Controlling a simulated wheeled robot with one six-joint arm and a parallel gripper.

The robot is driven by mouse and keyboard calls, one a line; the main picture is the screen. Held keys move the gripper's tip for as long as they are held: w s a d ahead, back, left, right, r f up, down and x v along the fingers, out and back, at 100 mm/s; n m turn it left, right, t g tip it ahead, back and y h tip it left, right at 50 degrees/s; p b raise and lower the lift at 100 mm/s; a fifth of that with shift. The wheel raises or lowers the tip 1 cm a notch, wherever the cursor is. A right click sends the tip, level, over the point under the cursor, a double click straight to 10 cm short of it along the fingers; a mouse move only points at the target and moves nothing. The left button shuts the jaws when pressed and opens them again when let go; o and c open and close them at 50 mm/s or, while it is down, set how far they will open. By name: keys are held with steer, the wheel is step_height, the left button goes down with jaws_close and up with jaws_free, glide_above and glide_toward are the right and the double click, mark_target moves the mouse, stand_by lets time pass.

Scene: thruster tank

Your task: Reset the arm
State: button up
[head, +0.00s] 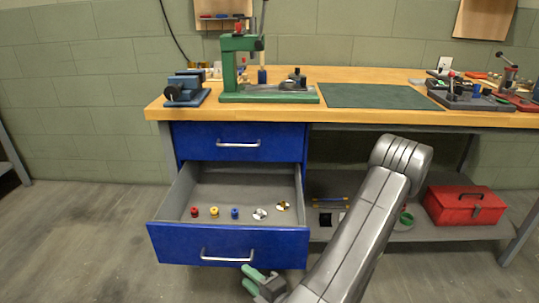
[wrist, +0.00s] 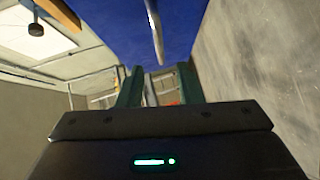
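My gripper (head: 249,279) is low in front of the open lower drawer (head: 180,246), near the bottom of the head view. Its two green fingers are apart. In the wrist view my gripper (wrist: 160,84) also shows a gap between the fingers, with nothing held. The drawer's blue front (wrist: 120,25) and metal handle (wrist: 155,32) lie beyond the fingertips there. The handle (head: 228,256) looks clear of the fingers, though the exact distance is hard to tell. My grey arm is bent, coming down across the right of the drawer.
The drawer holds small red (head: 194,212), yellow (head: 214,211) and blue (head: 235,212) pieces and two round discs. The upper drawer (head: 240,142) is shut. A workbench (head: 350,88) carries a green press (head: 240,75). A red toolbox (head: 464,205) sits on the lower shelf. Floor at left is clear.

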steer(key=b+x, duration=0.1)
steer(key=x, duration=0.6)
steer(key=shift+w+a, duration=0.25)
steer(key=shift+a, duration=0.05)
steer(key=shift+d, duration=0.1)
stand_by(0.4)
steer(key=p, duration=0.1)
glide_toward(228, 259)
steer(key=shift+f+b+x, duration=0.15)
steer(key=shift+b+x, duration=0.25)
steer(key=shift+x, duration=2.15)
steer(key=shift+f+b+x, duration=0.15)
steer(key=shift+b+x, duration=0.25)
steer(key=shift+x, duration=2.15)
steer(key=shift+w, duration=0.35)
